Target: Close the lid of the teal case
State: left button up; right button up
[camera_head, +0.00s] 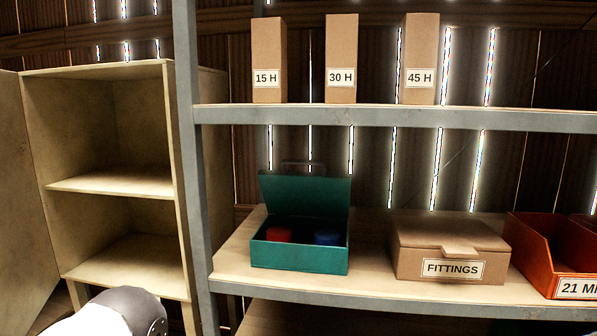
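The teal case (300,258) stands on the middle shelf, left of centre. Its lid (305,190) is raised, standing up at the back of the case with a handle at its top edge. Inside the case are a red item (278,235) and a blue item (327,238), both only partly visible above the front wall. Neither of my grippers is in view. A white and grey part of my own arm shows at the bottom left, well apart from the case.
A cardboard box labelled FITTINGS (450,250) sits right of the case, with an orange bin (535,262) beyond it. A grey shelf post (190,150) rises left of the case. An upper shelf (400,117) with tall boxes is above. An open wooden cabinet (110,185) stands left.

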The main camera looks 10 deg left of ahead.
aim_at(322, 193)
jog(key=i+j, duration=0.25)
jog(key=i, duration=0.2)
jog(key=i+j, duration=0.2)
jog(key=i, duration=0.25)
